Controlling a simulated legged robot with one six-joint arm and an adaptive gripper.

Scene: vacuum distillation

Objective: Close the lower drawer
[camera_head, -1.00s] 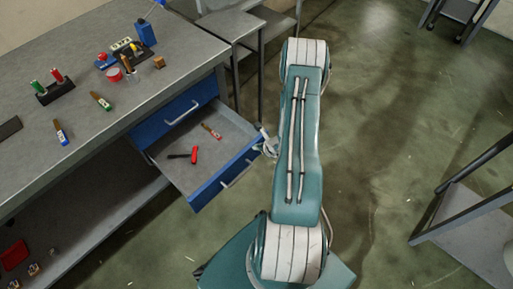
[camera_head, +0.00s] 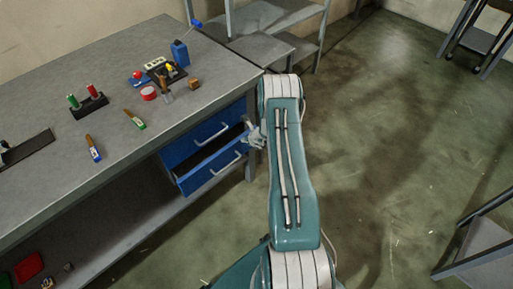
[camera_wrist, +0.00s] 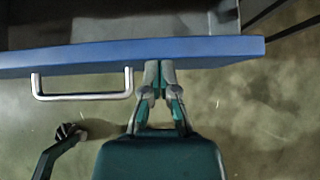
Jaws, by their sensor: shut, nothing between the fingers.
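The lower drawer (camera_head: 213,166) is blue with a metal handle and stands a little way out of the workbench, below the shut upper drawer (camera_head: 203,131). Only a narrow dark gap of its inside shows in the head view. In the wrist view its blue front (camera_wrist: 200,50) runs across the picture, with the handle (camera_wrist: 82,95) left of my gripper. My gripper (camera_wrist: 159,66) is shut and empty, with its fingertips at the drawer front, seemingly touching it. In the head view my gripper (camera_head: 254,136) is at the drawer's right end, partly hidden by my arm.
The workbench top (camera_head: 110,75) holds several tools and small items, such as a blue container (camera_head: 180,53) and a black holder (camera_head: 90,106). A red bin (camera_head: 28,268) is on the lower shelf. A metal shelf (camera_head: 265,15) stands behind.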

